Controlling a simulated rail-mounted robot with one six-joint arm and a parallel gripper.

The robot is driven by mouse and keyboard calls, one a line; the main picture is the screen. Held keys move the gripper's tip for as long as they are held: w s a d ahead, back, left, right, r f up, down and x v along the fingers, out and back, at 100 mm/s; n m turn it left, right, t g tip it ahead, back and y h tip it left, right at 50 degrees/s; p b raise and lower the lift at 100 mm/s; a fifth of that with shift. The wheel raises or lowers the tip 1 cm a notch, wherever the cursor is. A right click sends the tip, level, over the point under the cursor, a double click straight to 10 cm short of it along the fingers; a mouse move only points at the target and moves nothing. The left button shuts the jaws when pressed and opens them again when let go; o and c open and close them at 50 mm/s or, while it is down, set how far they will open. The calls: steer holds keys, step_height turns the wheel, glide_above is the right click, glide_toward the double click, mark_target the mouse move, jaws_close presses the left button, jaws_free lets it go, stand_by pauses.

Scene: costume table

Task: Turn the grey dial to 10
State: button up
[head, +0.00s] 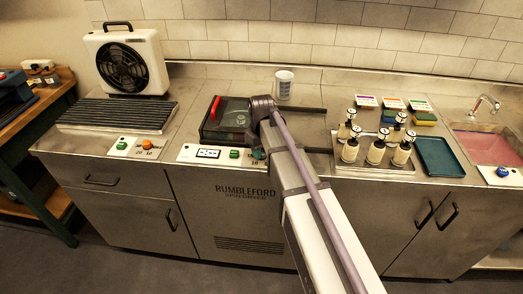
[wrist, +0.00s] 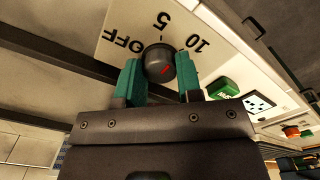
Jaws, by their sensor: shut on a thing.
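The grey dial (wrist: 158,60) is a dark round knob on a pale panel (wrist: 92,48) marked OFF, 5 and 10. OFF is at its left, 5 above and 10 at its upper right in the wrist view. A short red mark on its face slants up and right, roughly toward the 10 side; its exact alignment is hard to tell. My gripper (wrist: 160,80) has its teal fingers on either side of the dial, shut on it. In the head view my gripper (head: 258,155) is at the counter's front panel and hides the dial.
A green button (wrist: 222,88) and a small display sit beside the dial. Behind is a dark glass-lidded unit (head: 225,118) with a red handle.

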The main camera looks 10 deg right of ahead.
steer(key=m, duration=0.5)
steer(key=shift+m, duration=0.3)
stand_by(0.4)
steer(key=o, duration=0.9)
steer(key=shift+o, duration=0.2)
step_height(320, 180, up, 11)
steer(key=p, duration=1)
steer(key=shift+f+p, duration=0.15)
steer(key=shift+p, duration=0.25)
